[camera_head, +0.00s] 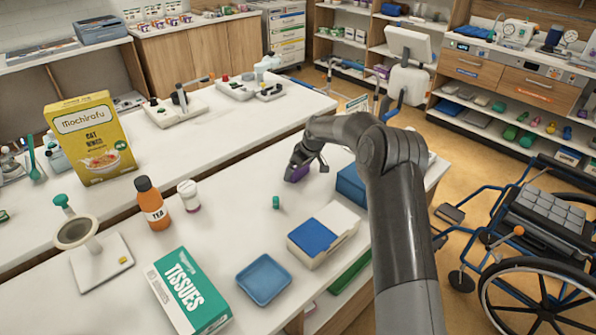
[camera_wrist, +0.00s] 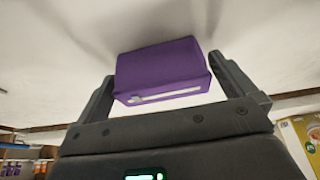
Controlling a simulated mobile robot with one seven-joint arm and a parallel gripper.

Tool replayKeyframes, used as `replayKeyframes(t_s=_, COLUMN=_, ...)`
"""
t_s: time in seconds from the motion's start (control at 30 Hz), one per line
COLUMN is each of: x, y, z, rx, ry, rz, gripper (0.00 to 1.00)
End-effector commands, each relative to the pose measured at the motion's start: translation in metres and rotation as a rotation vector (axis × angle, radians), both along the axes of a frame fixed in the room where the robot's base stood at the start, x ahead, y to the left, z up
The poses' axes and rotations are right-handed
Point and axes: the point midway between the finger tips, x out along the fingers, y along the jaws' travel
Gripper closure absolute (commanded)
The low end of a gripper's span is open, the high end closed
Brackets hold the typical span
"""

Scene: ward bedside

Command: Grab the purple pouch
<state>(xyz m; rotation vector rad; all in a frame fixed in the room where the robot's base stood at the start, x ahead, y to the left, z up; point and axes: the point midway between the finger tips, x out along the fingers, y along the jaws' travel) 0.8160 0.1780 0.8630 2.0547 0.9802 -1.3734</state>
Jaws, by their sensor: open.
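The purple pouch (camera_wrist: 160,72) is a small boxy thing with a pale strip along one edge. In the wrist view it sits between the two fingers of my gripper (camera_wrist: 172,88), with a finger on each side. The right finger is very close to it; I cannot tell if it touches. In the head view the pouch (camera_head: 297,173) lies on the white counter, partly hidden by my gripper (camera_head: 300,166), which reaches down over it from above.
A blue box (camera_head: 352,187) stands just right of the pouch, partly behind my arm. A small green cap-like thing (camera_head: 276,202) is in front. A white and blue box (camera_head: 318,236) and a blue tray (camera_head: 264,279) are nearer. The counter left of the pouch is clear.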

Motion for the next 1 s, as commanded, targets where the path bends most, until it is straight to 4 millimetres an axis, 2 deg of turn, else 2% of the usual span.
replayKeyframes(t_s=0.1, x=0.0025, y=0.003, z=-0.0092, rx=0.0, ry=0.0, rz=0.0, gripper=0.0)
replayKeyframes(t_s=0.27, x=0.0025, y=0.0029, z=-0.009, rx=-0.001, ry=-0.001, rz=0.0, gripper=0.0)
replayKeyframes(t_s=0.7, x=0.0025, y=0.0029, z=-0.0084, rx=0.0, ry=-0.001, rz=0.0, gripper=0.33)
replayKeyframes(t_s=1.0, x=0.0027, y=0.0029, z=-0.0051, rx=0.0, ry=-0.001, rz=0.0, gripper=0.33)
